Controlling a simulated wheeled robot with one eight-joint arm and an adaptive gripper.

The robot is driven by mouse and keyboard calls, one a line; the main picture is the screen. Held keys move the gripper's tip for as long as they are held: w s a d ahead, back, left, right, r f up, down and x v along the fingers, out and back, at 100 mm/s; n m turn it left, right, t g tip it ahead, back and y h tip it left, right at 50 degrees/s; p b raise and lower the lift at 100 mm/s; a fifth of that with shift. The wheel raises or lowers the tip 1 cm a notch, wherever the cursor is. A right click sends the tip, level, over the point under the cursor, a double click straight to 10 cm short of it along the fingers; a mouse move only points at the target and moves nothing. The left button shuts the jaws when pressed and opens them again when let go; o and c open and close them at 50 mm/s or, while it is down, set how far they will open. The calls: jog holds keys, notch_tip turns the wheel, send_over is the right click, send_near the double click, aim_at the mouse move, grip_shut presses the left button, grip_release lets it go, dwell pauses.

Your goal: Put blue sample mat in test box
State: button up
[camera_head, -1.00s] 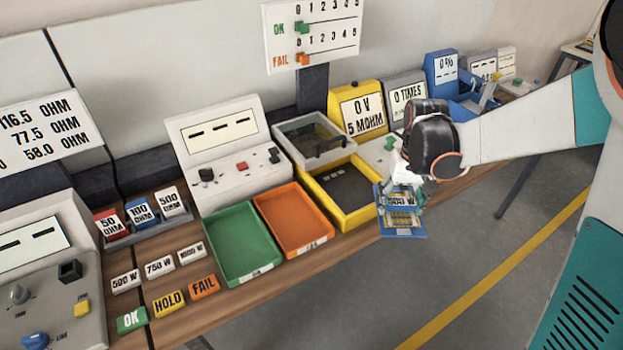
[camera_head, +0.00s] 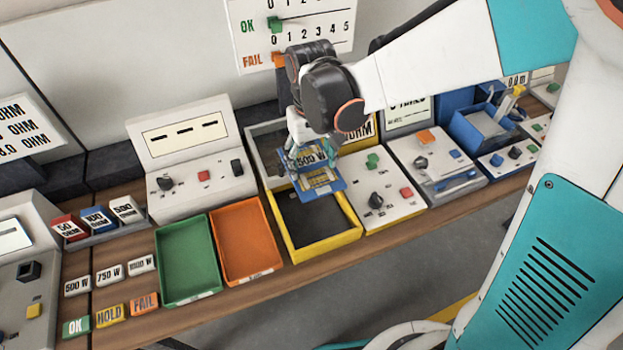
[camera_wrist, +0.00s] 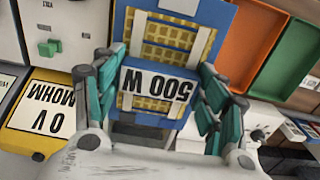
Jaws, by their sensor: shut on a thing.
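The blue sample mat (camera_head: 322,180) has a yellow mesh and a "500 W" label, which shows upside down in the wrist view (camera_wrist: 158,89). My gripper (camera_head: 308,160) is shut on it, with teal fingers at both sides of the label. The mat hangs tilted above the yellow-rimmed test box (camera_head: 345,237). The box's dark inside shows below and in front of the mat, and its raised clear lid (camera_head: 265,142) stands behind. The mat and gripper hide part of the box's back. I cannot tell whether the mat touches the box.
The orange tray (camera_head: 247,240) and green tray (camera_head: 187,260) lie left of the box. A control panel with knobs (camera_head: 383,195) is close on its right. Labelled blocks (camera_head: 110,313) stand at the left. The bench's front edge (camera_head: 290,275) runs just before the box.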

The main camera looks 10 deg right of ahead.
aim_at(311, 213)
notch_tip(311, 213, down, 20)
jog(key=b, duration=1.3)
jog(key=shift+r+b, duration=0.15)
jog(key=shift+b, duration=0.2)
jog(key=shift+r, duration=0.1)
jog(key=shift+s, duration=0.1)
jog(key=o, duration=0.7)
jog(key=shift+f, duration=0.2)
jog(key=o, duration=0.4)
jog(key=shift+r, duration=0.15)
notch_tip(311, 213, up, 12)
jog(key=p, duration=0.4)
jog(key=shift+r, duration=0.1)
